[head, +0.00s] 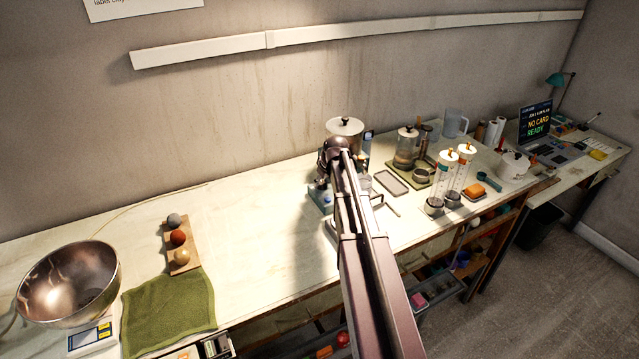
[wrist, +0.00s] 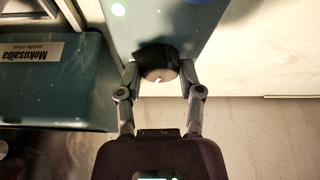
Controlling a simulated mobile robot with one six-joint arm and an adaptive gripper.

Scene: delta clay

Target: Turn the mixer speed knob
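The mixer speed knob (wrist: 158,63) is a dark round knob with a pale pointer mark. It sits on the front edge of a blue-grey mixer body (wrist: 165,22) in the wrist view. My gripper (wrist: 160,73) is open, with one finger on each side of the knob. The fingertips are close to its sides; firm contact does not show. In the head view, the bluish mixer (head: 318,196) is partly hidden behind my arm, and the knob cannot be made out there.
In the head view, jars on a green tray (head: 421,181) and tall cylinders (head: 446,168) stand right of my arm. A metal bowl (head: 68,283) and green cloth (head: 168,309) lie left.

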